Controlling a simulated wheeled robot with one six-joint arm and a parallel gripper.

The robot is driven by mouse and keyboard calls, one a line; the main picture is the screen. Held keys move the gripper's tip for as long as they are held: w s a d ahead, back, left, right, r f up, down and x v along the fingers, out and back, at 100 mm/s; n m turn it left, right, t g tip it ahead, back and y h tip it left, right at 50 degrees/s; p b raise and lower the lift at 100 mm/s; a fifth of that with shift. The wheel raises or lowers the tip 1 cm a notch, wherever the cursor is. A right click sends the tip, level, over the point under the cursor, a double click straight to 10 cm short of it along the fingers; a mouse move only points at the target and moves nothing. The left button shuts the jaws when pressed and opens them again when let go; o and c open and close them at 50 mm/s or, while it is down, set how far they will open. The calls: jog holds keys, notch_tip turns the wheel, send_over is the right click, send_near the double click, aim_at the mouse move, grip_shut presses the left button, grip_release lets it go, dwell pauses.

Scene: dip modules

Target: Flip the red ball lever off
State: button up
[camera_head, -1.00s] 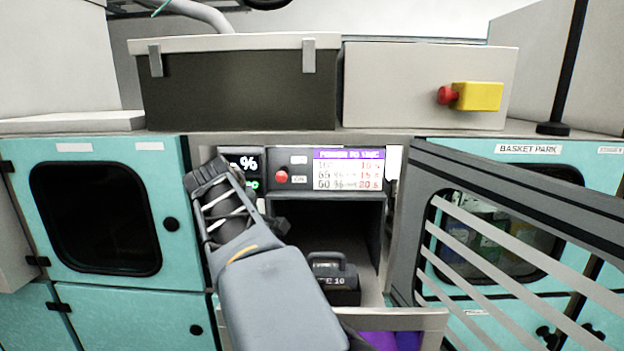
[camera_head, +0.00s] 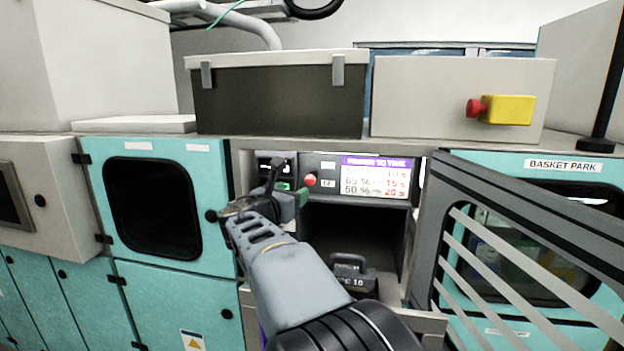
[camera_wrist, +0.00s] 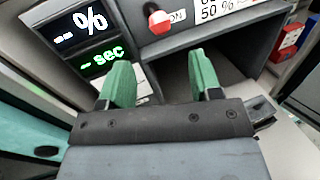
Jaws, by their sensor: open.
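The red ball lever (camera_head: 310,179) is on the grey panel above the open dark compartment, left of the power and time chart. In the wrist view the red ball (camera_wrist: 158,17) shows near the top edge, beside an "ON" label (camera_wrist: 176,15). A paler part shows with the ball; which way the lever is set I cannot tell. My gripper (camera_head: 287,184) is just left of the lever in the head view. In the wrist view its two green fingers (camera_wrist: 163,75) are spread and empty, with the ball beyond them and apart from them.
A display with "%" and "sec" readings (camera_wrist: 88,38) sits left of the lever. A black block with a handle (camera_head: 354,277) stands in the compartment below. A slatted door (camera_head: 445,235) stands open at right. A yellow box with a red button (camera_head: 508,110) is above.

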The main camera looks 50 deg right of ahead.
aim_at(307, 183)
jog(key=p+x, duration=0.3)
jog(key=x, duration=0.7)
jog(key=shift+w, duration=0.1)
jog(key=shift+c, duration=0.3)
grip_shut()
